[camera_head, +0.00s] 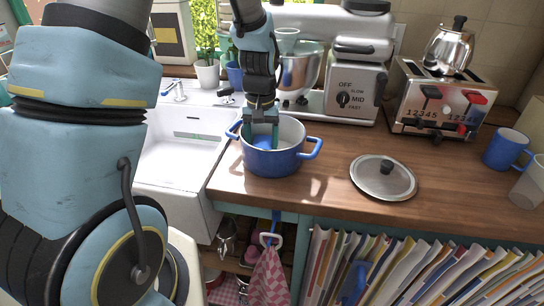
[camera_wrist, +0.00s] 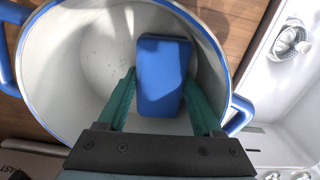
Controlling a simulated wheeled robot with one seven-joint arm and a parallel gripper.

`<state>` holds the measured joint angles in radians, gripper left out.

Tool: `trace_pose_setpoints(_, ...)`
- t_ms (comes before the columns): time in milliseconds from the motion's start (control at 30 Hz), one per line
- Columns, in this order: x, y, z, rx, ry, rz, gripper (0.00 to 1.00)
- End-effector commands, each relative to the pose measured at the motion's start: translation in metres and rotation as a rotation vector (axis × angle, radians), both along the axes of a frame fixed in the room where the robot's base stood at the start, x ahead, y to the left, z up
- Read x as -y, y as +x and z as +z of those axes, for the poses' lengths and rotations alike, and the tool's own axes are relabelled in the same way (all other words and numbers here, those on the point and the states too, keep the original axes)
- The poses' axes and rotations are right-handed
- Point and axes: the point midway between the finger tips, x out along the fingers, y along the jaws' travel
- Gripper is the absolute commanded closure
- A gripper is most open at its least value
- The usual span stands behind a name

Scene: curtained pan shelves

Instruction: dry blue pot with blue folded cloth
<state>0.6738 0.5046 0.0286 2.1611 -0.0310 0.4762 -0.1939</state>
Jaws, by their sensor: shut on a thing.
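The blue pot (camera_head: 272,159) stands upright and uncovered on the wooden counter, beside the sink, with a white inside and blue handles. In the wrist view the pot (camera_wrist: 83,63) fills most of the picture. The blue folded cloth (camera_wrist: 162,75) is inside the pot, near its floor; in the head view a bit of the cloth (camera_head: 263,143) shows within the rim. My gripper (camera_wrist: 160,92) reaches down into the pot from above, with its green fingers on both sides of the cloth, shut on it. In the head view my gripper (camera_head: 262,136) is partly hidden by the pot's near wall.
A lid (camera_head: 383,178) with a black knob lies to the right on the counter (camera_head: 325,150). The white sink (camera_head: 185,160) is to the left. A mixer (camera_head: 345,92) and a toaster (camera_head: 440,95) stand behind. A blue mug (camera_head: 505,149) is at the far right.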

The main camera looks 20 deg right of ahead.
Motion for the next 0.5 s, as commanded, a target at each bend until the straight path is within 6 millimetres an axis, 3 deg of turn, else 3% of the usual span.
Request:
trace_pose_setpoints(267,-0.013,0.006,-0.001,0.000,0.001,0.001,1.00)
trace_pose_setpoints(500,0.004,-0.003,0.000,-0.001,0.002,-0.003,1.00)
